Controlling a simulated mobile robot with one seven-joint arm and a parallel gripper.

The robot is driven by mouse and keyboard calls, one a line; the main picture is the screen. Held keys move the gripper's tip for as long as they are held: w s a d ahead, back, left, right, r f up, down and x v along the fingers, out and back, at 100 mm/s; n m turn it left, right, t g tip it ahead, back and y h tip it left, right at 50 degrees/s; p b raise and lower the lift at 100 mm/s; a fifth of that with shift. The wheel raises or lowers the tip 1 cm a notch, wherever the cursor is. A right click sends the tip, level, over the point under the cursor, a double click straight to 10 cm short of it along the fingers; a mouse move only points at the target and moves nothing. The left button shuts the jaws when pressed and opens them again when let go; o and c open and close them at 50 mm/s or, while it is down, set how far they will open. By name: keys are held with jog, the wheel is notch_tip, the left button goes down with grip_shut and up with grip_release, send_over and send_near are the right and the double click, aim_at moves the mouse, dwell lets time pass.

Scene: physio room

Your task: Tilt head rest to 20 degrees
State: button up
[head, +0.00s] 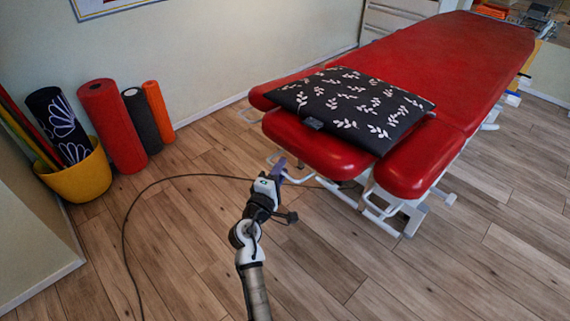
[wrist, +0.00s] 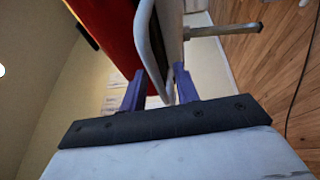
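The red head rest (head: 315,148) is the padded near end of the treatment table (head: 450,55). A dark pillow (head: 350,103) with white leaf prints lies over it and hides much of its top. A white bent bar (wrist: 152,62) comes from under the red padding in the wrist view. My gripper (head: 279,168) is low at the near left of the head rest. Its two purple fingers are apart, and the looped end of the bar lies between them (wrist: 160,75). The gripper looks open; I cannot tell whether a finger touches the bar. The head rest's exact angle is not readable.
Red arm pads (head: 405,172) flank the head rest above the white frame (head: 385,208). A yellow bin (head: 80,172) and rolled mats (head: 112,125) stand by the left wall. A dark cable (head: 128,225) curves over the wooden floor. The near floor is otherwise clear.

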grip_shut()
jog(key=shift+r, duration=0.15)
jog(key=p, duration=0.9)
send_near(288, 130)
jog(key=w+d+r, duration=0.3)
jog(key=r, duration=0.1)
jog(key=shift+w+d, duration=0.3)
jog(key=shift+w, duration=0.1)
jog(key=shift+w+d+r+p, duration=0.15)
jog(key=shift+w+r+p, duration=0.05)
jog(key=shift+r+p, duration=0.35)
grip_release()
jog(key=shift+f, duration=0.1)
